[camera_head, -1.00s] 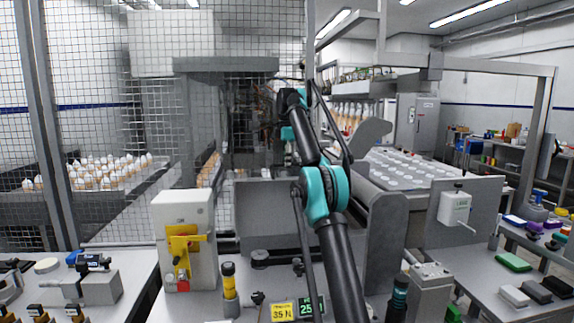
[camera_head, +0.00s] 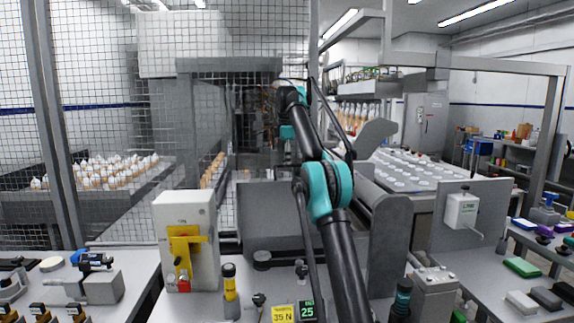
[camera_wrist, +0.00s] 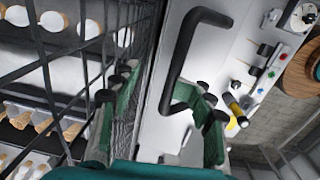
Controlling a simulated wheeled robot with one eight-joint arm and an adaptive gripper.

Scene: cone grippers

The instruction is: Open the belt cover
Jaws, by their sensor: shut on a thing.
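A wire mesh fence (camera_head: 95,90) stands at left, close to my left finger in the wrist view (camera_wrist: 75,70). A cream box with a yellow bracket (camera_head: 190,222) and a grey upright plate (camera_head: 390,245) flank my arm. A conveyor with white discs (camera_head: 415,168) lies to the right.

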